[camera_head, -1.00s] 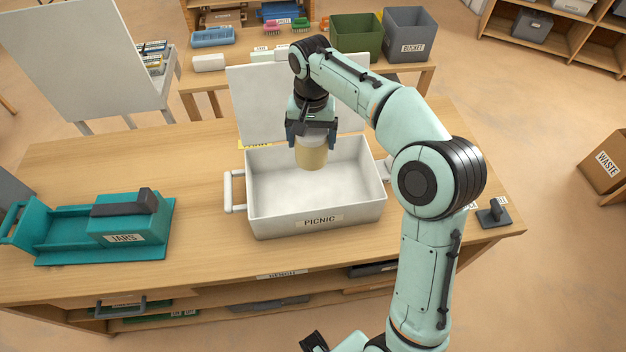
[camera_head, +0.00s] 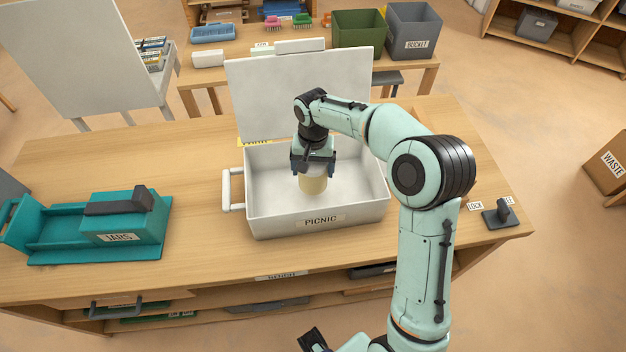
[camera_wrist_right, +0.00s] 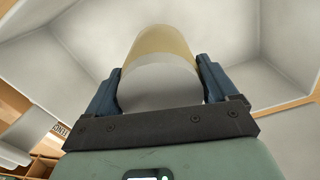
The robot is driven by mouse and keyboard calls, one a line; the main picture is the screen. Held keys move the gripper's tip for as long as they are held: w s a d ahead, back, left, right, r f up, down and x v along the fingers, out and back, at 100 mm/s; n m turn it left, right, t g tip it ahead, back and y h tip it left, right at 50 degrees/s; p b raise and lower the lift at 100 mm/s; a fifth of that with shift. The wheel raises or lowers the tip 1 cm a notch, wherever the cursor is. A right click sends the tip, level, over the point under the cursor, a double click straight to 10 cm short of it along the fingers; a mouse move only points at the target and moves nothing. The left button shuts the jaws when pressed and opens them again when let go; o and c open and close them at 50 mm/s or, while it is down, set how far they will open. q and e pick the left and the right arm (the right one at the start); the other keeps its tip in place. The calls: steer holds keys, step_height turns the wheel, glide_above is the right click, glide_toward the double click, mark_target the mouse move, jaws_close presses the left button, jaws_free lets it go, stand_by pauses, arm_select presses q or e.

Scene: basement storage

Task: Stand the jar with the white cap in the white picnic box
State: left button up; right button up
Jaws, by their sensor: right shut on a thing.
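The jar (camera_head: 313,184) has a tan body; its pale cap (camera_wrist_right: 160,85) shows in the wrist view. My right gripper (camera_head: 313,168) is shut on the jar from above, with one finger on each side around the cap. The jar is upright inside the open white picnic box (camera_head: 275,225), near its middle. I cannot tell whether its base touches the box floor. The box stands on the wooden table with its lid (camera_head: 290,90) raised at the back. My left gripper is not clearly in view.
A teal jars carrier (camera_head: 110,235) stands on the table (camera_head: 200,180) to the left. A dark lock device (camera_head: 500,213) is at the right edge. A shelf table behind holds a green bin (camera_head: 358,32) and a grey bucket (camera_head: 412,30).

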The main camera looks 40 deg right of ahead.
steer(key=shift+f, duration=2.75)
steer(key=shift+f+b, duration=0.15)
steer(key=shift+b, duration=0.2)
steer(key=o, duration=1.1)
steer(key=shift+r, duration=0.3)
step_height(320, 180, up, 12)
steer(key=shift+f+p, duration=0.15)
steer(key=shift+p, duration=0.6)
